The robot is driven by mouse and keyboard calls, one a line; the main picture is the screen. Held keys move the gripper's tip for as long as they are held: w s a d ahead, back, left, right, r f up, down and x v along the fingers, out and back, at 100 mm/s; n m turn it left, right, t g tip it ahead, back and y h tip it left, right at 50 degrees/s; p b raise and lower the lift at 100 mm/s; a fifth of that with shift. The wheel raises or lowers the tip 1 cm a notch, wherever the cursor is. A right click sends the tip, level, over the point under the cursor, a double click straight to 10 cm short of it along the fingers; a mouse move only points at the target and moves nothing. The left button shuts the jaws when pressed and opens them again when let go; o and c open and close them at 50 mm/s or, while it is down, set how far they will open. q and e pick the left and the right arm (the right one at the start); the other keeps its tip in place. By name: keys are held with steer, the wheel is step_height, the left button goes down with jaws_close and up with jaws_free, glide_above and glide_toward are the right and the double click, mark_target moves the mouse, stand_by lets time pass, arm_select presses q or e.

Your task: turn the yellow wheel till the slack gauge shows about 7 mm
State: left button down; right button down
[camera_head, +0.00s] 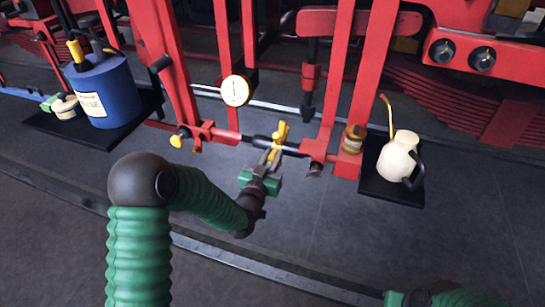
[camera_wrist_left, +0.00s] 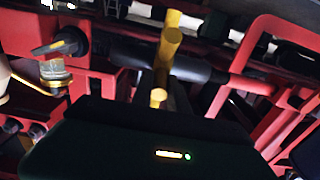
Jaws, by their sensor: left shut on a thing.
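The yellow wheel (camera_head: 280,134) shows as a few yellow spokes on a dark rod between the red hangers. In the left wrist view its yellow bars (camera_wrist_left: 170,42) stand up in front of the dark rod. My left gripper (camera_head: 270,158) reaches it from below and is shut on the wheel's lower part; the fingertips are hard to make out. The slack gauge (camera_head: 235,91) is a round white dial left of and above the wheel; its reading is too small to tell. Only part of my right gripper (camera_head: 394,299) shows at the bottom edge; its jaws are hidden.
A blue can (camera_head: 103,92) stands on a black mat at the left. A cream oil can (camera_head: 398,158) with a yellow spout stands on a black mat at the right. Red frame bars surround the rod. The grey floor (camera_head: 330,225) in front is clear apart from a rail.

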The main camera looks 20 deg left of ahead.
arm_select(q)
steer(key=shift+f, duration=0.1)
step_height(320, 180, down, 3)
steer(key=shift+s+r+b, duration=0.15)
steer(key=shift+b, duration=1.1)
steer(key=shift+f+b, duration=0.7)
steer(key=shift+w+f+b, duration=0.55)
steer(key=shift+f+b, duration=0.25)
steer(key=shift+f, duration=0.1)
steer(key=shift+r, duration=0.1)
